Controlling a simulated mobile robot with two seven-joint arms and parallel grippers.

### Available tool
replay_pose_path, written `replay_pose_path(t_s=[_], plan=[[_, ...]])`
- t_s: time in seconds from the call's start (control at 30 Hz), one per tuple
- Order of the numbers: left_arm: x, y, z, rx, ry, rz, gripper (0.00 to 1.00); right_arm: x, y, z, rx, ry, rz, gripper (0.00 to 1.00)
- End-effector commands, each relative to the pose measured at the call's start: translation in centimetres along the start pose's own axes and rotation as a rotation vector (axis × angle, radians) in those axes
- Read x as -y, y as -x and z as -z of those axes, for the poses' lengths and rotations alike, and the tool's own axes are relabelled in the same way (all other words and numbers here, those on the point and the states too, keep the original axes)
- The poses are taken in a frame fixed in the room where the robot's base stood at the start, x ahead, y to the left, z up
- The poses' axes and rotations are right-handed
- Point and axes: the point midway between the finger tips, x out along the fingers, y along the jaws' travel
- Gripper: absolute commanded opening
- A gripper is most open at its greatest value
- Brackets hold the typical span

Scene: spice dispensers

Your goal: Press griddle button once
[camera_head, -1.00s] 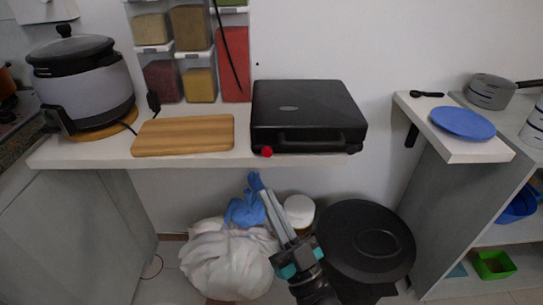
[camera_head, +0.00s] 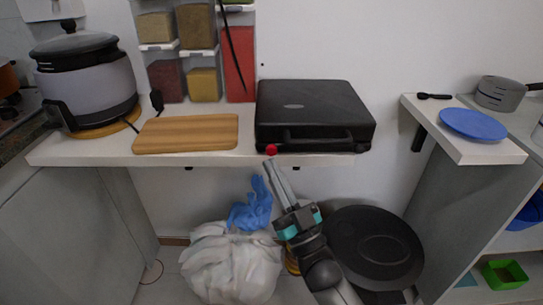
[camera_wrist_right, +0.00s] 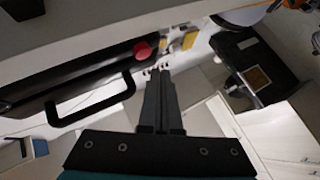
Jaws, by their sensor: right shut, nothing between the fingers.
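The black griddle (camera_head: 312,108) sits closed on the white shelf, with its handle facing front. Its round red button (camera_head: 271,149) is at the front left of the griddle, by the shelf's front edge. In the right wrist view the red button (camera_wrist_right: 142,50) shows above and left of the fingertips, near the black handle (camera_wrist_right: 92,100). My right gripper (camera_head: 269,163) is shut and empty, its tips pointing up just below the button. A contact cannot be made out. In the right wrist view the shut fingers (camera_wrist_right: 158,75) point toward the button's side. My left gripper is not in view.
A wooden board (camera_head: 187,134) and a cooker (camera_head: 87,80) stand left on the shelf (camera_head: 220,158). A side shelf with a blue plate (camera_head: 473,124) is at right. Below are a white bag (camera_head: 232,270) and a black round lid (camera_head: 375,247).

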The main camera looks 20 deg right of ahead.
Motion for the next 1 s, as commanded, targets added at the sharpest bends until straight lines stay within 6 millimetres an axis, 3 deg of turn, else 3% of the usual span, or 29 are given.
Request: replay_pose_path(t_s=[1.0], plan=[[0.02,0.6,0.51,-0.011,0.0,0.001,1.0,-0.55,-0.77,-0.5,0.0,-0.001,0.0,0.0]])
